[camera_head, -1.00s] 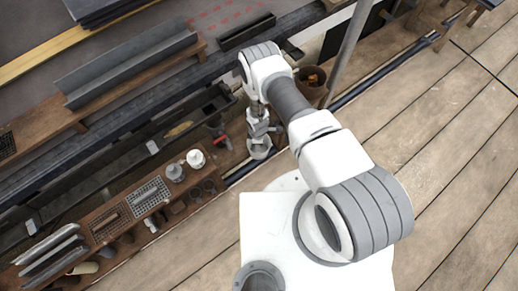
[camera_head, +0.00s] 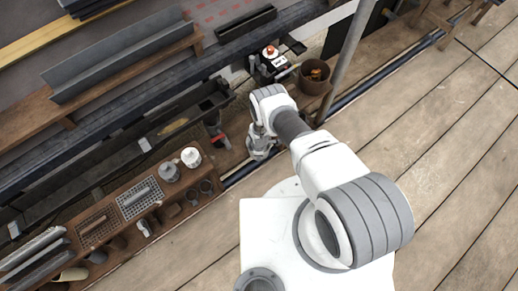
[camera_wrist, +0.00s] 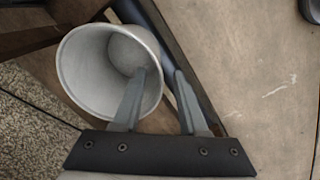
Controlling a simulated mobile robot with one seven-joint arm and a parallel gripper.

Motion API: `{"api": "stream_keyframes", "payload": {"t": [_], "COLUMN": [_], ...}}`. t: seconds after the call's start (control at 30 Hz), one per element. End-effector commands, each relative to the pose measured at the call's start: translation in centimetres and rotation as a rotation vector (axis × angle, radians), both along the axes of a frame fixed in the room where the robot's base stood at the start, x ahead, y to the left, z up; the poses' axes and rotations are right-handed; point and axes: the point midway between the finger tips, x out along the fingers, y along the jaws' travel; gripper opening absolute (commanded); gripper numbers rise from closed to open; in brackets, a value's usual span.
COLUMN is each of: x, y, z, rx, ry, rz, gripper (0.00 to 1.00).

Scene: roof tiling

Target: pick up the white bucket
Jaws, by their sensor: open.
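The white bucket (camera_wrist: 82,75) fills the upper left of the wrist view, its open mouth facing the camera. My gripper (camera_wrist: 161,72) is open in that view. Its left finger overlaps the bucket's mouth and seems to reach inside it, and its right finger is outside, so the right side of the rim lies between them. I cannot tell whether either finger touches the wall. In the head view my gripper and wrist hide most of the bucket (camera_head: 259,155).
A wooden shelf (camera_head: 125,215) with wire baskets and a small white container (camera_head: 191,157) stands to the left. A brown pot (camera_head: 314,78) and an upright pole (camera_head: 345,60) are beyond my arm. Wooden decking (camera_head: 440,140) at the right is clear.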

Motion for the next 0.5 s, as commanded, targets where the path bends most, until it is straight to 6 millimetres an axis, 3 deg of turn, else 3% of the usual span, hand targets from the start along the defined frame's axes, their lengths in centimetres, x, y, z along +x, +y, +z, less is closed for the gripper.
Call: {"api": "stream_keyframes", "payload": {"t": [0.03,0.2,0.5], "x": [0.0,0.2,0.2], "y": [-0.1,-0.1,-0.1], "z": [-1.4,-3.0,-3.0], "rx": [0.0,0.0,0.0], "ry": [0.0,0.0,-0.001], "rz": [-0.002,0.0,0.0], "gripper": [0.42,0.42,0.42]}}
